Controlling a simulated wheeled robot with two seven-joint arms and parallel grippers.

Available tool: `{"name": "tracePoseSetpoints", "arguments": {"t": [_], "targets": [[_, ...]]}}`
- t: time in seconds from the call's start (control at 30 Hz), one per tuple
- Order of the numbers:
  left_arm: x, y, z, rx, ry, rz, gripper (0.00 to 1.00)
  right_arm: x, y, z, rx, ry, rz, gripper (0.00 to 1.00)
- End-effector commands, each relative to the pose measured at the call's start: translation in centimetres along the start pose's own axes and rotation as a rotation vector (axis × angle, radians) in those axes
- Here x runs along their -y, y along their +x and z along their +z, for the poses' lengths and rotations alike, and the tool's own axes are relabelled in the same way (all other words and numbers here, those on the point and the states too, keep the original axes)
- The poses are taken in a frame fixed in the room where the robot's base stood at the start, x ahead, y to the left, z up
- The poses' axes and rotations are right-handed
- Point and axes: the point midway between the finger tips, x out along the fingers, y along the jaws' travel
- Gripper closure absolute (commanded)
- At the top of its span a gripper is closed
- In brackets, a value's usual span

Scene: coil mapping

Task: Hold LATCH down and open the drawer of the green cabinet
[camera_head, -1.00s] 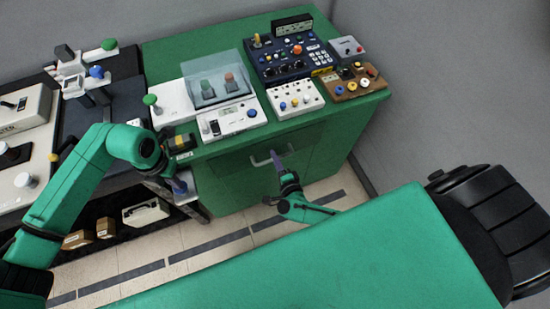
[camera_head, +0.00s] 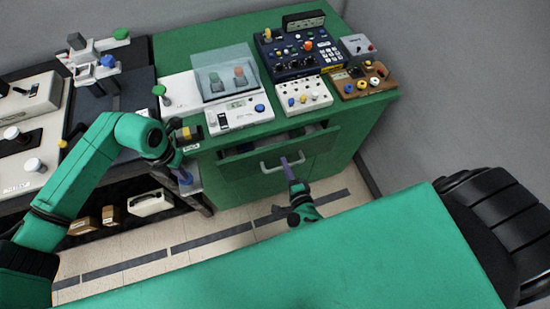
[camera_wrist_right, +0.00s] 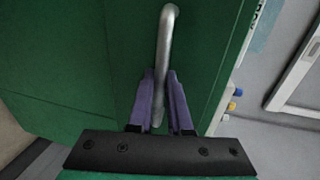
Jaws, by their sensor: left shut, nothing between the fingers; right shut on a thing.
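The green cabinet (camera_head: 352,145) stands in the middle of the head view. Its drawer (camera_head: 235,170) is partly open, with a dark gap along its top. My right gripper (camera_head: 287,163) is shut on the grey drawer handle (camera_head: 268,168); the handle also shows between the purple fingers in the right wrist view (camera_wrist_right: 163,60). A black and yellow block (camera_head: 187,133), seemingly LATCH, sits at the cabinet's left front corner above a small white label.
Control panels and a clear-covered box (camera_head: 224,72) fill the cabinet top. A dark bench with white devices (camera_head: 35,165) stands at the left, with small boxes on a lower shelf. A grey wall is at the right. Tiled floor is open in front of the cabinet.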

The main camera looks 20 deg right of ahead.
Motion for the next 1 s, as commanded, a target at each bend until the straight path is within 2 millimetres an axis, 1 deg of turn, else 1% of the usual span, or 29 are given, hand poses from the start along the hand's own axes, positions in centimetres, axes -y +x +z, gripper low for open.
{"name": "tracePoseSetpoints", "arguments": {"t": [0.17,0.2,0.23,0.27,0.53,0.63,0.67,0.77,0.9,1.0], "targets": [[0.0,0.2,-0.1,-0.005,0.001,0.000,1.00,-0.1,0.1,0.0,0.001,0.000,0.001,1.00],[0.0,0.2,-0.1,-0.005,0.001,0.000,1.00,-0.1,0.1,0.0,0.001,0.000,0.001,0.68],[0.0,0.2,-0.1,-0.005,0.001,0.000,1.00,-0.1,0.1,0.0,0.001,0.000,0.001,0.56],[0.0,0.2,-0.1,-0.005,0.001,0.000,1.00,0.0,0.1,0.0,0.001,0.000,0.001,0.53],[0.1,0.1,-0.1,-0.005,0.001,-0.001,1.00,0.0,0.1,0.0,0.000,0.000,0.000,0.53],[0.1,0.1,-0.1,-0.005,0.001,-0.001,1.00,-0.1,-0.6,0.0,0.001,0.000,0.002,0.53],[0.1,0.1,-0.1,-0.004,0.001,-0.001,1.00,-0.1,-1.1,0.0,0.001,0.000,0.003,0.53],[0.0,0.1,-0.1,-0.004,0.001,-0.001,1.00,-0.2,-3.3,0.0,0.000,0.000,0.005,0.53],[0.0,0.1,-0.1,-0.004,0.001,-0.001,1.00,-0.2,-7.3,0.0,0.001,0.000,0.006,0.53],[0.1,0.1,-0.1,-0.004,0.001,-0.001,1.00,-0.1,-9.7,0.0,0.001,0.000,0.004,0.53]]}}
